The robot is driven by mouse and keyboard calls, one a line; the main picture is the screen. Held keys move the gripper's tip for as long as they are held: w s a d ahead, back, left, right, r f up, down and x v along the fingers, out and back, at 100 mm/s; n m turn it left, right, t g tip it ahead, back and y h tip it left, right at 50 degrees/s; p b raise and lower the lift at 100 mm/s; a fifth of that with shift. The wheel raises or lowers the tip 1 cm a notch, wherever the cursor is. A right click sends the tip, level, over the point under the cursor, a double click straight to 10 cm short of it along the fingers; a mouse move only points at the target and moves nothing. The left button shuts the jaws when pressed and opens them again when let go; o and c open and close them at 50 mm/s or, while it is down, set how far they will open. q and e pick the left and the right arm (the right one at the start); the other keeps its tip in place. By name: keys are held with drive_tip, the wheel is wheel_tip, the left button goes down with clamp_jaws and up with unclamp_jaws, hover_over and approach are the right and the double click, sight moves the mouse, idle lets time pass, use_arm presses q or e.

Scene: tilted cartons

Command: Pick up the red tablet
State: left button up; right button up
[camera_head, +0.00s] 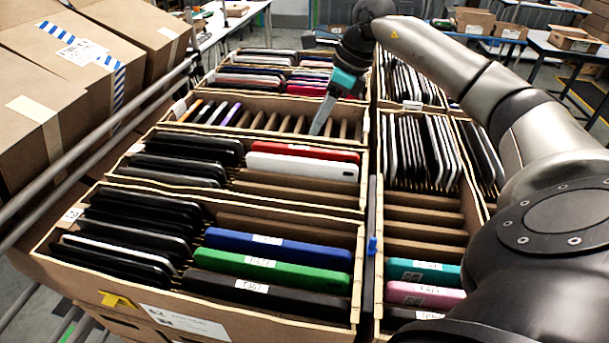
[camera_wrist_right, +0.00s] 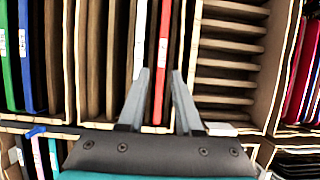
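The red tablet (camera_head: 305,152) stands on edge in a slot of the middle carton, just behind a white tablet (camera_head: 303,167). In the right wrist view the red tablet (camera_wrist_right: 163,55) runs between the two grey fingers of my right gripper (camera_wrist_right: 160,72), with a gap on each side. The white tablet (camera_wrist_right: 140,40) lies just left of it. In the head view my right gripper (camera_head: 318,130) points down behind the red tablet, near the carton's back wall. It is open and empty. I cannot tell how high the fingertips are above the tablet. My left gripper is not in view.
Blue (camera_head: 278,247) and green (camera_head: 272,268) tablets stand in the front carton, with black ones to their left. A carton with empty slots (camera_head: 425,215) lies to the right. Carton walls surround the slots. Brown boxes (camera_head: 80,60) sit at the left.

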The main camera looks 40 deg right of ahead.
sight(305, 147)
drive_tip(key=x, duration=0.3)
drive_tip(key=p+x, duration=0.1)
drive_tip(key=x, duration=0.3)
drive_tip(key=shift+w+d+f, duration=0.1)
drive_tip(key=shift+d+f, duration=0.1)
drive_tip(key=shift+f, duration=0.1)
clamp_jaws()
drive_tip(key=shift+r, duration=0.15)
